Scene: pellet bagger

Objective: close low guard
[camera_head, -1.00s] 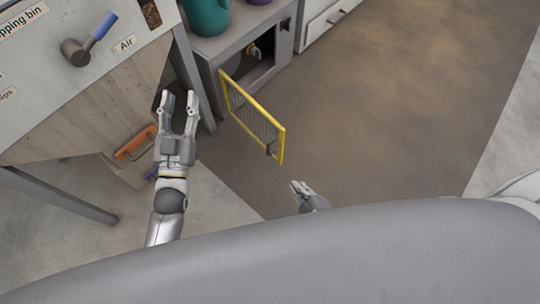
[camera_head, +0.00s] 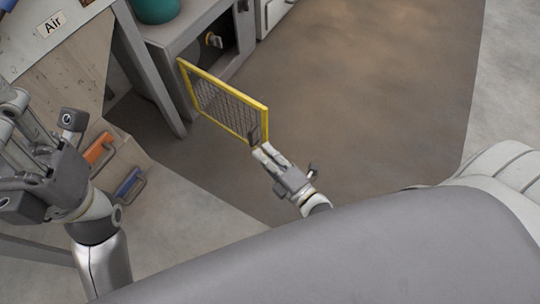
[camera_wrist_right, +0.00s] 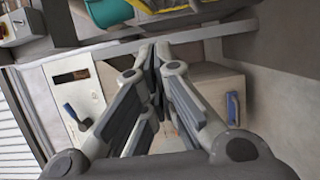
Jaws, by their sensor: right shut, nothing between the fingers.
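The low guard (camera_head: 222,103) is a yellow-framed mesh door, standing swung open from the grey cabinet (camera_head: 190,48) in the head view. A small dark handle (camera_head: 254,133) is at its free end. My right gripper (camera_head: 262,151) is shut and empty, with its fingertips at the guard's lower free corner by the handle. I cannot tell whether they touch it. In the right wrist view the fingers (camera_wrist_right: 155,52) converge to a closed tip. My left gripper (camera_head: 40,112) is at the left edge, its fingers apart, away from the guard.
The cabinet opening (camera_head: 232,45) shows dark inside with a small fitting. A grey table leg (camera_head: 150,70) stands left of the guard. Orange (camera_head: 100,148) and blue (camera_head: 130,184) handles sit lower left. The brown floor (camera_head: 370,90) on the right is clear.

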